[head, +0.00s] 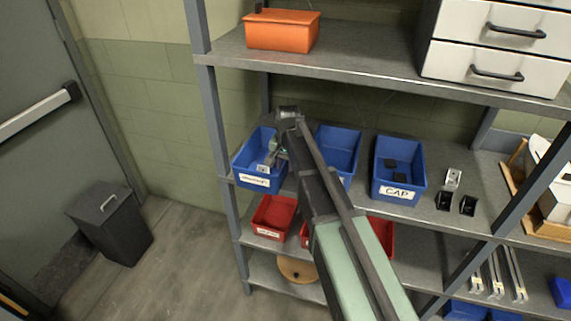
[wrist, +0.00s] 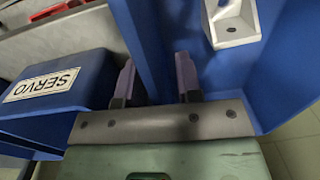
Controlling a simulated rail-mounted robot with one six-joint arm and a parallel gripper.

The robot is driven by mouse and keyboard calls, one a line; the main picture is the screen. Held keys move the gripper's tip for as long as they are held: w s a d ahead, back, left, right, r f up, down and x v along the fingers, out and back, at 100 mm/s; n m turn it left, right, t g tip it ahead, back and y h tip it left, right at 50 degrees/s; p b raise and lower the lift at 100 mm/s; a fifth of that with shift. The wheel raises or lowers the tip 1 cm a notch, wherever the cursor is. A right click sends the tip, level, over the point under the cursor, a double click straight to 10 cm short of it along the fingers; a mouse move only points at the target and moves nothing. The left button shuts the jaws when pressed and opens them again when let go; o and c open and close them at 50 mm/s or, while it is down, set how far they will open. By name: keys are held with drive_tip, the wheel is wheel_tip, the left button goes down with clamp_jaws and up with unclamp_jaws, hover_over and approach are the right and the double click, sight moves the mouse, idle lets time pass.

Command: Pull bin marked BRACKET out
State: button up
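The leftmost blue bin (head: 242,161) on the middle shelf has a white front label, too blurred to read surely. Metal brackets lie in it; one bracket (wrist: 232,22) shows at the top of the wrist view. My gripper (head: 273,154) is at this bin's right side. In the wrist view my gripper (wrist: 157,80) has its two fingers apart, with the bin's blue side wall (wrist: 137,28) between them. The right finger is on the inner side. I cannot tell whether either finger touches the wall. My arm hides part of the bin's right side.
A blue bin labelled SERVO (wrist: 60,82) stands beside it; it also shows in the head view (head: 338,147). The CAP bin (head: 399,171) is further right. Red bins (head: 274,215) sit on the shelf below. Open floor (head: 180,245) lies left of the rack, near a dark waste bin (head: 108,222).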

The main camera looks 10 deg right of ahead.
wheel_tip(320, 180, up, 10)
drive_tip(key=p, duration=0.9)
drive_tip(key=shift+s+d+r+p, duration=0.15)
drive_tip(key=shift+d+r+p, duration=0.1)
drive_tip(key=shift+p, duration=0.15)
drive_tip(key=shift+f, duration=0.1)
drive_tip(key=s+f+n+b, duration=0.3)
drive_tip(key=s+f+b, duration=0.1)
drive_tip(key=s, duration=0.7)
drive_tip(key=s+f+n+b, duration=0.3)
drive_tip(key=s+f+b, duration=0.1)
drive_tip(key=s, duration=0.8)
drive_tip(key=shift+s+a+f+b, duration=0.25)
drive_tip(key=shift+a+f+b, duration=0.1)
drive_tip(key=shift+a+b, duration=0.1)
